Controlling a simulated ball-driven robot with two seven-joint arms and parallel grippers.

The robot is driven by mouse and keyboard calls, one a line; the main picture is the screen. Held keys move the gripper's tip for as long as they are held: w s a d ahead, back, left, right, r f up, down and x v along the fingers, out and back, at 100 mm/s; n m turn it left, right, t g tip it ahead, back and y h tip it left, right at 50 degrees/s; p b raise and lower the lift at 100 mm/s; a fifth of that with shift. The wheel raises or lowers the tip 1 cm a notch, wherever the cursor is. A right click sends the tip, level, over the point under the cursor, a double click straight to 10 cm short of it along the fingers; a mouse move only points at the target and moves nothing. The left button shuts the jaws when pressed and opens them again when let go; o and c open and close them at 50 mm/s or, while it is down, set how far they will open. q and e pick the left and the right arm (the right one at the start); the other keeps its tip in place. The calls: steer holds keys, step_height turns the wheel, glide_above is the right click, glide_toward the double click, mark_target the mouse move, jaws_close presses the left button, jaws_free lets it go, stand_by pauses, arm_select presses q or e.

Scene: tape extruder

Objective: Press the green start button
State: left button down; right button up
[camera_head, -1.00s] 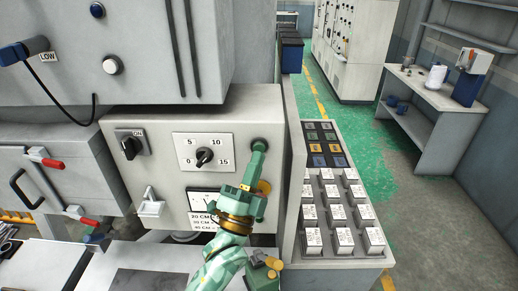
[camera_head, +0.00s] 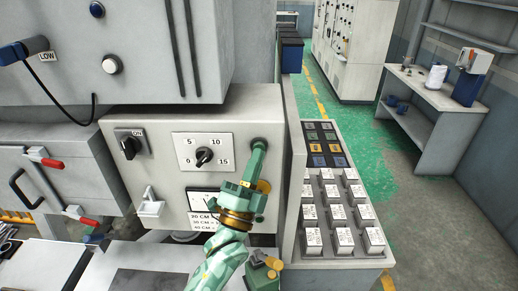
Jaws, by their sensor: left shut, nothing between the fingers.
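My left gripper (camera_head: 259,146) is green and shut, with nothing held. Its fingertips are at the upper right of the grey control panel (camera_head: 167,121), in front of the spot where a dark round button shows a second ago. The fingers cover that button now, so I cannot tell its colour or whether they touch it.
The panel carries a black ON switch (camera_head: 129,145), a dial (camera_head: 204,157) marked 0 to 15 and a meter (camera_head: 203,197). A sloped tray of white boxes (camera_head: 342,238) stands close on the right.

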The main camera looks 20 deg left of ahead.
arm_select(q)
steer(key=shift+w+a, duration=0.15)
steer(key=shift+w, duration=0.35)
stand_by(0.7)
steer(key=shift+s, duration=0.2)
steer(key=shift+s+d, duration=0.25)
steer(key=shift+s, duration=0.45)
steer(key=shift+s, duration=0.1)
steer(key=shift+s+d+p, duration=0.25)
steer(key=shift+s, duration=0.5)
steer(key=shift+s+d+p, duration=0.2)
steer(key=shift+s, duration=0.6)
steer(key=shift+s+d+p, duration=0.25)
steer(key=shift+s, duration=0.5)
steer(key=shift+f, duration=0.15)
